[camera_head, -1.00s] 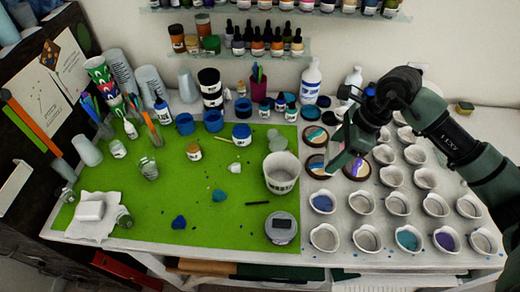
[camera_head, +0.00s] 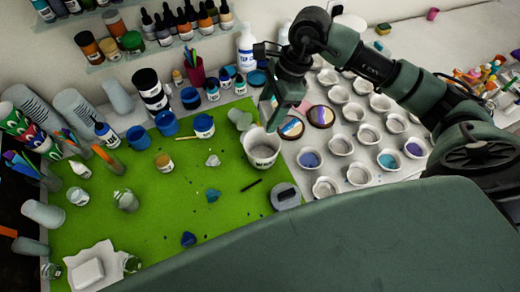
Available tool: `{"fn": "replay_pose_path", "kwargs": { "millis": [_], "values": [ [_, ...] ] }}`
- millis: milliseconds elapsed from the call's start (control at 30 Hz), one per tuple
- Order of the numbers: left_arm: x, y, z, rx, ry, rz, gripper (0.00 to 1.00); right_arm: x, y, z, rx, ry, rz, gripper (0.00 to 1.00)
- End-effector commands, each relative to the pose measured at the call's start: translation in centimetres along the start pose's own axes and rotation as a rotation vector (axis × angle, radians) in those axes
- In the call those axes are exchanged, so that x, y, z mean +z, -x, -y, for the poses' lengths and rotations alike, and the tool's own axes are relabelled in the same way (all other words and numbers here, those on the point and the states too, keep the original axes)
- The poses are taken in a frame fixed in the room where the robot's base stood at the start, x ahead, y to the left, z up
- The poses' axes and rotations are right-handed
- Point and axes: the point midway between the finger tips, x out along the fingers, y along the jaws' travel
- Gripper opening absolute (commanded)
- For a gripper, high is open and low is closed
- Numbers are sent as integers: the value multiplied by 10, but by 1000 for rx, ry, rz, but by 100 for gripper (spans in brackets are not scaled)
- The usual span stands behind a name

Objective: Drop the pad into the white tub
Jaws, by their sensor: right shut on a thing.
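The white tub (camera_head: 262,152) stands upright on the right edge of the green mat, open at the top. My right gripper (camera_head: 273,122) comes down from the upper right and is shut. Its fingertips are just above the tub's far rim in the picture. The pad it holds is mostly hidden by the fingers, and I cannot make out its shape. I cannot tell whether the fingers are directly over the tub's opening. My left gripper is not in view.
Several white cups (camera_head: 341,145) stand in rows right of the tub, beside round painted coasters (camera_head: 321,117). A round grey device (camera_head: 285,197) sits close in front of the tub. Blue jars (camera_head: 167,124) and bottles stand behind. The green mat (camera_head: 150,215) has free room at front left.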

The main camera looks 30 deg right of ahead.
Motion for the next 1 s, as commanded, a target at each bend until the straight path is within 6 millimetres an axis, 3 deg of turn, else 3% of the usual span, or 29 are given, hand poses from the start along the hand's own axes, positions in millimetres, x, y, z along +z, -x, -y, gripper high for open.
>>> {"fn": "replay_pose_path", "kwargs": {
  "millis": [300,633,667,733,1000],
  "values": [
    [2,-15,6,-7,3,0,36,-11,-36,0,2,0,1,0],
    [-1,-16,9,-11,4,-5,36,-13,-40,0,0,0,0,0],
    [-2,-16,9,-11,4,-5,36,-13,-39,0,0,0,0,61],
    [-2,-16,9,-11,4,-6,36,-13,-39,0,0,0,0,80],
    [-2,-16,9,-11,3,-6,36,-13,-39,0,0,0,0,81]
  ]
}}
